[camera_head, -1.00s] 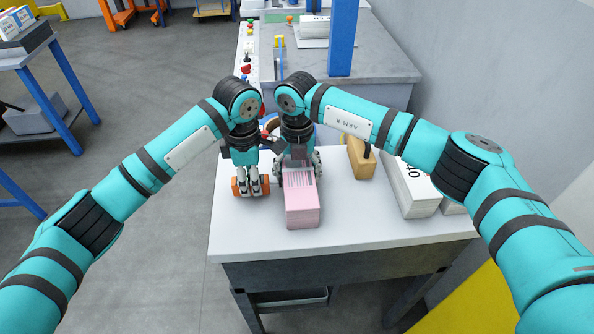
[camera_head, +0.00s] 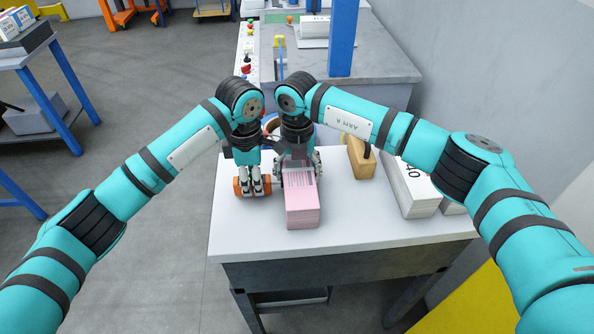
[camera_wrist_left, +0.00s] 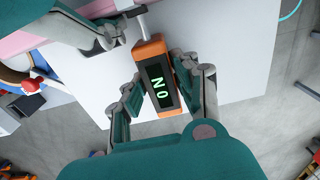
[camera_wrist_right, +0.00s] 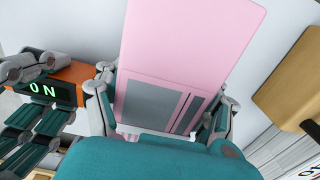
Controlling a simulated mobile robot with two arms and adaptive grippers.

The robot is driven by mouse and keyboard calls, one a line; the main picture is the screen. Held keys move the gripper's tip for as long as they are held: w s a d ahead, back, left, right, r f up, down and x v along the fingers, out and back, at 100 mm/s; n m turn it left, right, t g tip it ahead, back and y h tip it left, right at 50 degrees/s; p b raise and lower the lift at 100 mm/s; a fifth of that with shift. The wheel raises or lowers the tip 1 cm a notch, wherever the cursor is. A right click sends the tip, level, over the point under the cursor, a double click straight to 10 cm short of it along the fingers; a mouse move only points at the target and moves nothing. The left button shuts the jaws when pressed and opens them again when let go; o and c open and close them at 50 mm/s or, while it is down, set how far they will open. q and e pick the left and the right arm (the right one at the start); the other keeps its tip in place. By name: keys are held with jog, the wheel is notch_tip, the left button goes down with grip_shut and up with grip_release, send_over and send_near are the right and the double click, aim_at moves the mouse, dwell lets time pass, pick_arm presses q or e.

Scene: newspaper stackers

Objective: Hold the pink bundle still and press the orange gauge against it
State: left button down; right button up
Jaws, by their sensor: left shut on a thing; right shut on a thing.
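The pink bundle (camera_head: 302,208) lies flat on the white table near its front edge. My right gripper (camera_head: 300,172) is shut on its far end, a finger on each side; the right wrist view also shows the pink bundle (camera_wrist_right: 188,45) between the fingers. My left gripper (camera_head: 256,188) is shut on the orange gauge (camera_head: 239,187), just left of the bundle. In the left wrist view the gauge (camera_wrist_left: 150,49) has a dark display with green characters, and a metal tip points toward the bundle's side. I cannot tell whether the tip touches it.
A tan wooden block (camera_head: 361,158) with a dark handle and a white stack (camera_head: 412,190) stand to the right on the table (camera_head: 375,232). A grey bench (camera_head: 375,65) with a blue post (camera_head: 343,38) is behind. The table's front right is clear.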

aim_at(239, 180)
pick_arm(q)
jog(key=shift+s+d, duration=0.1)
jog(key=shift+d, duration=0.4)
pick_arm(e)
jog(key=shift+a, duration=0.25)
pick_arm(q)
jog(key=shift+a, duration=0.1)
jog(key=shift+a, duration=1.85)
pick_arm(e)
jog(key=shift+d, duration=0.2)
pick_arm(q)
jog(key=shift+r, duration=3.5)
pick_arm(e)
jog(key=shift+d, duration=0.1)
jog(key=o, duration=1.9)
jog(key=shift+r, duration=0.1)
